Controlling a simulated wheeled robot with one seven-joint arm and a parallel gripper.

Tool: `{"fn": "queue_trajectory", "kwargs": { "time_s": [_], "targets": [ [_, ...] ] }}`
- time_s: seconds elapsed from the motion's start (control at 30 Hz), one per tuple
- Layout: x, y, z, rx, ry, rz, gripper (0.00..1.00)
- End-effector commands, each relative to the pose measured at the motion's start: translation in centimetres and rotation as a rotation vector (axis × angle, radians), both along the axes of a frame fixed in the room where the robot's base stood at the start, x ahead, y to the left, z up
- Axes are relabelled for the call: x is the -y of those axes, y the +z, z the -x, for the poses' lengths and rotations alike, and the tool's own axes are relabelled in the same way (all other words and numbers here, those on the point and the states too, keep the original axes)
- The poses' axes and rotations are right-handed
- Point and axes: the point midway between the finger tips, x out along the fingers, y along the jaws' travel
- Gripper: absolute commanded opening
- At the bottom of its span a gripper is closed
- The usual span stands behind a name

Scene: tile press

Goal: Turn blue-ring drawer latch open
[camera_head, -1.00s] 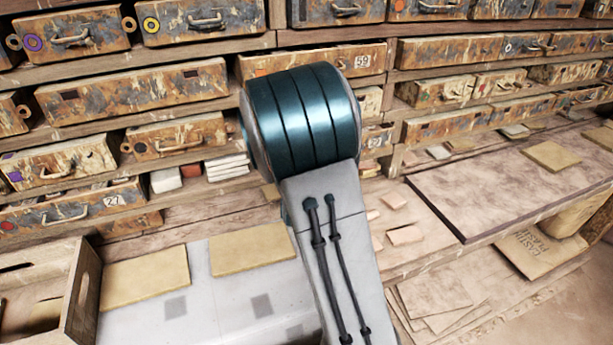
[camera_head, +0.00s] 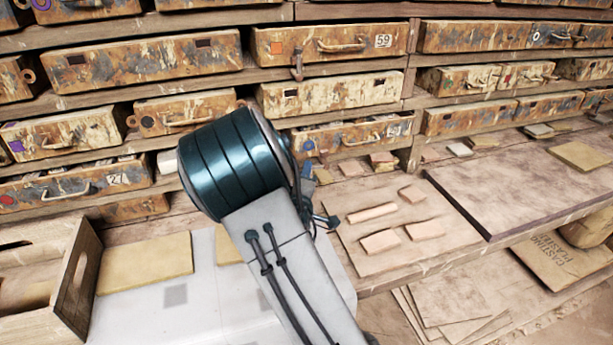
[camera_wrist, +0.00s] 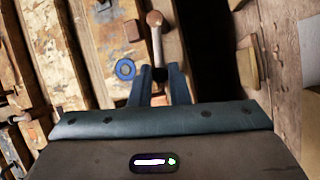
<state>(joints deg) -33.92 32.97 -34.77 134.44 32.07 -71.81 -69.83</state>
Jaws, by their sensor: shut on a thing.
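The blue-ring drawer (camera_head: 350,135) sits in the lower row of the shelf, with its blue ring (camera_head: 308,145) near its left end. The ring also shows in the wrist view (camera_wrist: 125,69), left of my gripper (camera_wrist: 159,88). There, a pale bar with a round brown knob (camera_wrist: 154,18) runs down to my fingers. My fingers are shut on a brown piece (camera_wrist: 158,98), which looks like the latch. In the head view, my gripper is largely hidden behind my arm, close to the drawer's left end, so the latch cannot be made out there.
Rusty drawers fill the shelf around it; one above, numbered 59 (camera_head: 383,41), has a hanging brown latch (camera_head: 297,66). Tile pieces (camera_head: 372,212) lie on the bench to the right. A wooden crate (camera_head: 78,280) stands at lower left.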

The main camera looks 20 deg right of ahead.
Motion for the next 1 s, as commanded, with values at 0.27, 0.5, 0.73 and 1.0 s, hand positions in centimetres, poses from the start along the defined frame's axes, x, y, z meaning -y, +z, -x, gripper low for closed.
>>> {"fn": "queue_trajectory", "kwargs": {
  "time_s": [0.27, 0.5, 0.73, 1.0],
  "targets": [
    [-0.03, -1.09, -0.01, -0.001, 0.000, 0.137, 0.00],
    [0.00, -1.24, -0.01, -0.001, 0.000, 0.183, 0.00],
    [0.01, -1.24, -0.01, -0.003, 0.000, 0.190, 0.00],
    [0.01, -1.27, 0.00, -0.003, 0.001, 0.189, 0.31]
  ]
}}
